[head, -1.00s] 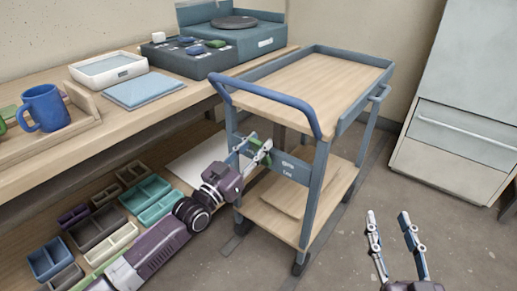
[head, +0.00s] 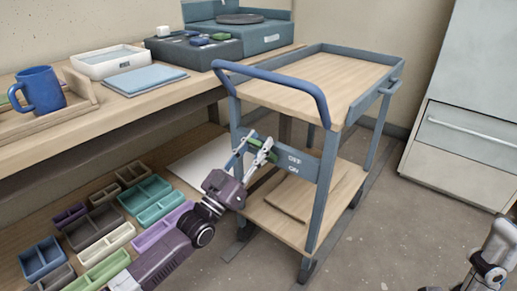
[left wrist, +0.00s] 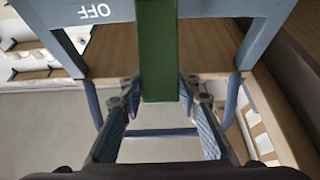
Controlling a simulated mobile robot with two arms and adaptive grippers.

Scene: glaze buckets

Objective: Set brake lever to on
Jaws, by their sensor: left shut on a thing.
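The brake lever (head: 253,145) is a green bar on the side of the blue-grey cart (head: 323,185). A plate (head: 297,164) beside it is marked OFF above ON. My left gripper (head: 257,150) is shut on the lever, with one finger on each side. In the left wrist view the green lever (left wrist: 160,50) stands upright between the fingers, with OFF to its upper left. I cannot tell which mark the lever points to. Part of my right gripper (head: 488,268) shows at the lower right corner; its fingertips are not clear.
The cart has a wooden top, a lower shelf and a blue push handle (head: 268,77). A workbench (head: 110,112) with a blue mug (head: 40,90) runs along the left. Several small bins (head: 105,220) lie below it. A grey cabinet (head: 455,130) stands right. The floor between is clear.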

